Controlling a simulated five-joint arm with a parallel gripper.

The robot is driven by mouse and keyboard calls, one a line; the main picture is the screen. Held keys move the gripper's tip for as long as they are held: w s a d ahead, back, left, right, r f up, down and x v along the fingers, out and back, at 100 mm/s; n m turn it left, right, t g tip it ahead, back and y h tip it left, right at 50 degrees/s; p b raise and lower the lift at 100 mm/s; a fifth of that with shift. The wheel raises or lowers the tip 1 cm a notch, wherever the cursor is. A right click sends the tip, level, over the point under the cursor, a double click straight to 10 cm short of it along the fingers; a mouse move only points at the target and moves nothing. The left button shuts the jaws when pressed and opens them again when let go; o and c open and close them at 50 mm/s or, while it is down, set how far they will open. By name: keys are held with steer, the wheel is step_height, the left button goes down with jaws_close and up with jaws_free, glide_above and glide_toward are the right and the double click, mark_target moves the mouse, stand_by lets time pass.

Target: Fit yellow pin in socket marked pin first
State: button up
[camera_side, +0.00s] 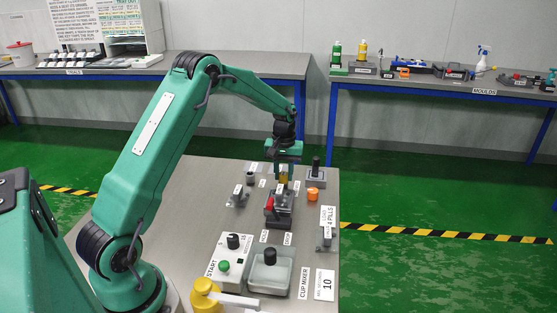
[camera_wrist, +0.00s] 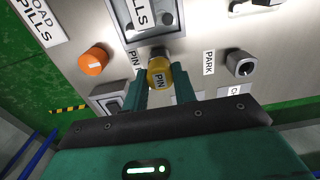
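The yellow pin (camera_wrist: 160,72), with PIN written on its end, is between the two fingers of my gripper (camera_wrist: 162,88) in the wrist view. The fingers appear to touch it on both sides. In the side view, my gripper (camera_side: 284,158) points down with the yellow pin (camera_side: 283,175) below it, over the back part of the bench. A label starting with PIN (camera_wrist: 133,64) lies just left of the pin; the pin and fingers cover part of that spot. I cannot tell whether the pin's lower end is in a socket or above it.
An orange knob (camera_side: 312,193) stands right of my gripper, near a dark upright handle (camera_side: 316,165). A block with a red part (camera_side: 270,204) is just in front. The START box (camera_side: 232,257) and cup mixer (camera_side: 270,270) stand nearer the front.

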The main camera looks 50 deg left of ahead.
mark_target(284, 174)
steer(key=o, duration=0.5)
steer(key=shift+r, duration=0.1)
steer(key=shift+r, duration=3.8)
